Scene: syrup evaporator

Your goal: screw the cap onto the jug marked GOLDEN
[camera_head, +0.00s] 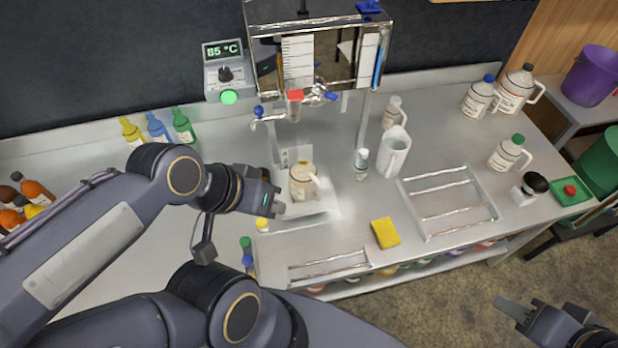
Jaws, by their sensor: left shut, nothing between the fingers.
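A small beige jug (302,187) with a white handle stands upright on the white tray (312,218) beneath the evaporator's tap (295,97). Its label is too small to read, so I cannot tell if it says GOLDEN. A small yellow cap-like piece (262,225) is at the tray's left front corner. My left gripper (277,203) is shut and empty, just left of the jug. I cannot tell whether it touches the jug. My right gripper (520,309) is at the lower right, over the floor in front of the counter; its jaw state is unclear.
A front rack (329,267) lies along the edge.

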